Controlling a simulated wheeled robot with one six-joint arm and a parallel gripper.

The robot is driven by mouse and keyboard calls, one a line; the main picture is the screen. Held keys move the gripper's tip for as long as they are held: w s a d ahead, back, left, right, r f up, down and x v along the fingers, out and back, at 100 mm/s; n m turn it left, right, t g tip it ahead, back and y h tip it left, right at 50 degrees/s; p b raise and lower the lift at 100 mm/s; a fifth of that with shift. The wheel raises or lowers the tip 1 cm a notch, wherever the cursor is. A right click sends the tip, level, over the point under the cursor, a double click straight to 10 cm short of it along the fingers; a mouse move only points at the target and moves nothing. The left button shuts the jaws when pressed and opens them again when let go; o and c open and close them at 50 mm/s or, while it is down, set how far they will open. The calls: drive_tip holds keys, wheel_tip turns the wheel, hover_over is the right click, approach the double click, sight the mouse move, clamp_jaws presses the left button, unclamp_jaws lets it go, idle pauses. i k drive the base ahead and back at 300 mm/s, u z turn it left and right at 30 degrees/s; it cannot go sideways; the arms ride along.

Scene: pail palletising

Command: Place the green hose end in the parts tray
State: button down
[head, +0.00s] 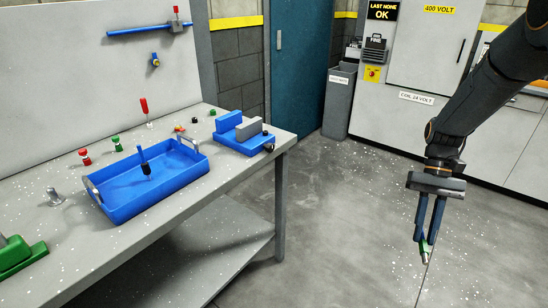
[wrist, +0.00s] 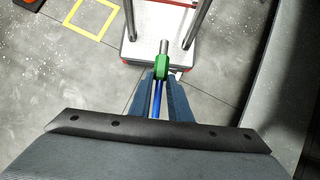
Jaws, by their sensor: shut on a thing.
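The green hose end (wrist: 162,71), with a metal tip, is between the fingertips of my gripper (wrist: 160,77) in the wrist view. In the head view, my gripper (head: 427,243) hangs at the right over open floor, shut on the hose end (head: 425,247), with its tip pointing down. The fingers hide part of it. The blue parts tray (head: 165,200) sits on the workbench at the left, well apart from my gripper. A dark-handled tool (head: 145,160) stands in the tray.
The grey workbench (head: 235,178) also holds a blue vise (head: 243,136), red and green fittings (head: 85,157), and a green object (head: 20,257) at the near left. A grey bin (head: 338,105) and cabinets stand behind. Floor between bench and gripper is clear.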

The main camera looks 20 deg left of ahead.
sight(154, 174)
drive_tip(key=z, duration=0.1)
drive_tip(key=i, duration=1.05)
drive_tip(key=u, duration=2)
